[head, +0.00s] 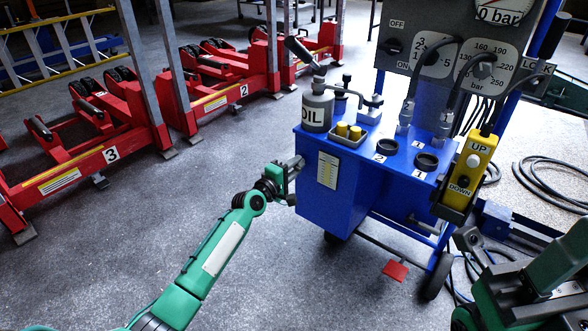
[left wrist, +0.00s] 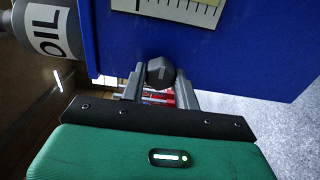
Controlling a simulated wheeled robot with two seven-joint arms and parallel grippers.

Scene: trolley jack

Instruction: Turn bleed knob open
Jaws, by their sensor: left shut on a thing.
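The bleed knob (left wrist: 160,72) is a dark, faceted knob with a pale line on its face, on the side of the blue trolley (head: 335,215). In the left wrist view it sits between the two grey fingers of my left gripper (head: 292,168), which is shut on it. In the head view the gripper is at the trolley's left side and mostly hides the knob. My right arm is at the lower right of the head view, apart from the trolley's left side. Whether its gripper is open cannot be made out.
On the trolley stand a grey OIL can (head: 318,108), numbered dark rings (head: 427,162) and a yellow UP/DOWN pendant (head: 467,170). A gauge panel (head: 450,50) rises behind. Red numbered jacks (head: 95,150) stand at the left. The floor in front is clear; cables lie at the right.

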